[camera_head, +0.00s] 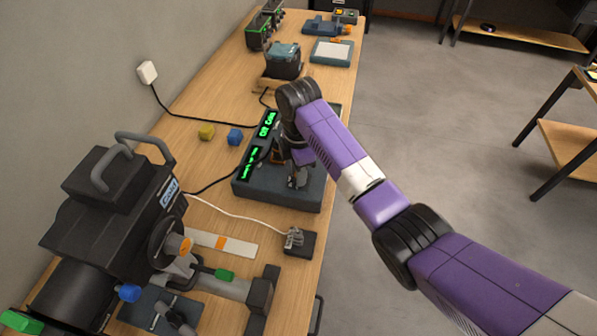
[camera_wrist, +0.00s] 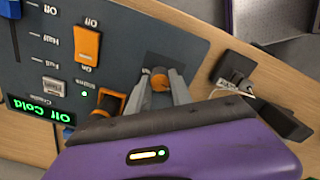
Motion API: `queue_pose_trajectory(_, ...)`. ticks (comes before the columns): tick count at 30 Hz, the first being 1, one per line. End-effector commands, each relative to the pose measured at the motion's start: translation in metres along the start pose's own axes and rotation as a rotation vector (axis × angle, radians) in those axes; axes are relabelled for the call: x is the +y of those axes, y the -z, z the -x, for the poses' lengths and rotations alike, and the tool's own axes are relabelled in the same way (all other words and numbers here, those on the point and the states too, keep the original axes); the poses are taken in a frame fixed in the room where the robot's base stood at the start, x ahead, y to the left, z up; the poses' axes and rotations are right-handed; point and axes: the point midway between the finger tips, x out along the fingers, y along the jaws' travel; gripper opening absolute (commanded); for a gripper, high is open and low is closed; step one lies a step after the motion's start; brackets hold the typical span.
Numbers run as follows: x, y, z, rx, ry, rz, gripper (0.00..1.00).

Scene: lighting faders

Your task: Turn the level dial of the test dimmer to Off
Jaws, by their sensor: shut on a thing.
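The grey control console (camera_head: 270,197) stands on the wooden bench in the head view, with green lit displays along its left side. My gripper (camera_head: 297,181) points down onto its near right part. In the wrist view my gripper (camera_wrist: 163,88) has its two grey fingers on either side of a small dial (camera_wrist: 160,79) with an orange top, and is shut on it. The fingers hide the dial's sides, and I cannot read its setting. A display (camera_wrist: 35,108) in the wrist view reads "Off Cold".
The wrist view also shows an orange rocker switch (camera_wrist: 87,46), a blue slider (camera_wrist: 9,8) and an orange knob (camera_wrist: 108,102) close by. A black box (camera_head: 298,242) with a white cable sits near the console. A large black lamp (camera_head: 105,205) stands at left.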

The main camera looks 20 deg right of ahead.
Motion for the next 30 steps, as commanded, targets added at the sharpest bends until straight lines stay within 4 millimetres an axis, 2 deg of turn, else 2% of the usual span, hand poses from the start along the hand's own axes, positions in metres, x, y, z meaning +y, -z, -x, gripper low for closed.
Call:
queue_pose_trajectory(12, 0.0014, -0.0001, 0.0023, 0.0, -0.004, 0.192, 0.0)
queue_pose_trajectory(29, 0.0016, 0.0, 0.0024, 0.0, -0.005, 0.22, 0.0)
queue_pose_trajectory(30, 0.0016, 0.0, 0.0024, 0.0, -0.005, 0.22, 0.32)
